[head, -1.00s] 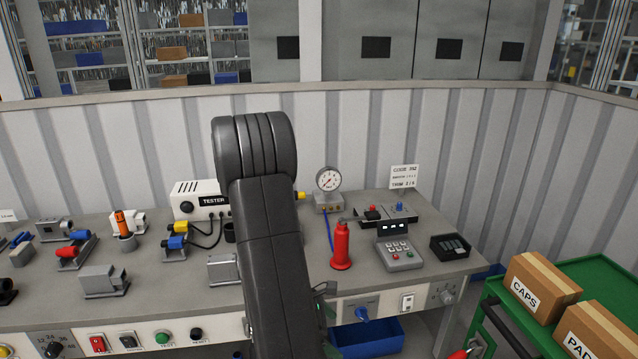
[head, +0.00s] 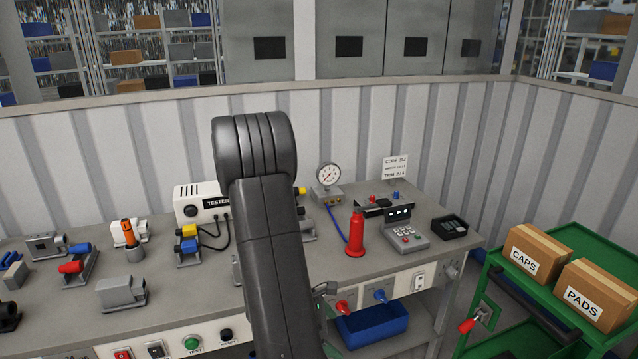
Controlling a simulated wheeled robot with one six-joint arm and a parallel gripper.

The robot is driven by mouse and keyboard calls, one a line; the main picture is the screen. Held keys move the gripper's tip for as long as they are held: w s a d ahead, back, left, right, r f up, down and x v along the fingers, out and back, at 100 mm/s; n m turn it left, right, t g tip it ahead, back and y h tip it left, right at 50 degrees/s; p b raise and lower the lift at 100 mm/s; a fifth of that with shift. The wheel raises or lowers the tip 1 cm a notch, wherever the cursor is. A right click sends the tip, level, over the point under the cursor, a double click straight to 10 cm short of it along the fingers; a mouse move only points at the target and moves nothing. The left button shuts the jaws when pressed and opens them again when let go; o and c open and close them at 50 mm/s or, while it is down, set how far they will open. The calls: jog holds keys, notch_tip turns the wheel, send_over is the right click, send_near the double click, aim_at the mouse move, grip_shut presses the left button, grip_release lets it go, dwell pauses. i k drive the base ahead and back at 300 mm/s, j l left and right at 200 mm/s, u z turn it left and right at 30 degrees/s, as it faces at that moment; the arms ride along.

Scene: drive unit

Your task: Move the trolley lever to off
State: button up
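The green trolley (head: 520,283) stands at the right of the head view, beside the bench end. Its lever has a red grip (head: 466,326) and sits on a plate at the trolley's near left side. The grip points down and to the left. Any marks for the lever's positions are too small to read. My own dark arm rises through the middle of the view and hides part of the bench. My gripper is not in view, and nothing is seen touching the lever.
Boxes marked CAPS (head: 536,251) and PADS (head: 593,294) lie on the trolley top. The bench (head: 190,300) carries a tester (head: 202,203), a red bottle (head: 356,235), a keypad unit (head: 404,236) and several fixtures. A blue bin (head: 372,328) sits under its front edge.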

aim_at(468, 324)
jog(key=j+z, duration=0.2)
jog(key=z, duration=0.15)
jog(key=k+j+z, duration=0.15)
jog(key=z, duration=0.15)
jog(key=j+z, duration=0.1)
jog(key=z, duration=0.5)
